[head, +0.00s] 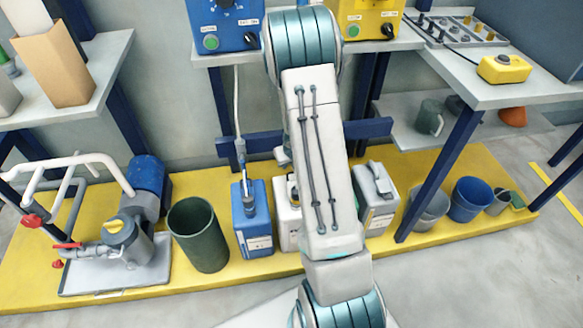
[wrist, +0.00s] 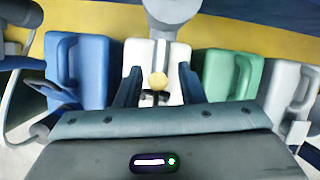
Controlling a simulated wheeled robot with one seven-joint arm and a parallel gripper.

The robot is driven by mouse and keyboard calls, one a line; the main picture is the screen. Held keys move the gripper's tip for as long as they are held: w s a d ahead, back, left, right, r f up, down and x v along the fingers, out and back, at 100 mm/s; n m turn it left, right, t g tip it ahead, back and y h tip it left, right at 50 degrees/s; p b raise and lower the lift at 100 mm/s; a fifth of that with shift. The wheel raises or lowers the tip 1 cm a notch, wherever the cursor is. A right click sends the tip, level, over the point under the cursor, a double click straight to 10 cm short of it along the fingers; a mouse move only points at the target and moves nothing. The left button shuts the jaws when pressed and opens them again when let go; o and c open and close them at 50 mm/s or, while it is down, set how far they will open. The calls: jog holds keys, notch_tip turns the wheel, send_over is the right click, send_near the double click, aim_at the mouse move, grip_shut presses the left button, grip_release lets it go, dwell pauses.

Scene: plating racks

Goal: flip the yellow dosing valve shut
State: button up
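A small round yellow piece (wrist: 158,81), which looks like the yellow dosing valve, sits on a dark fitting (wrist: 154,98) at the white canister (wrist: 140,60) in the wrist view. Its lever position is too small to tell. My gripper (wrist: 159,88) has its two dark fingers apart, one on each side of the yellow piece in the picture. I see no contact, and cannot tell the depth between them. In the head view the white canister (head: 288,222) is partly hidden behind my arm, which also hides the gripper.
A blue canister (head: 251,220) stands left of the white one; a green canister (wrist: 231,76) and a grey canister (head: 376,200) stand right. A dark green bin (head: 198,235) and a pump (head: 122,238) are farther left. The bench (head: 218,56) with control boxes is above.

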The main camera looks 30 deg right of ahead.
jog(key=shift+w+f, duration=0.25)
jog(key=shift+f, duration=0.35)
grip_shut()
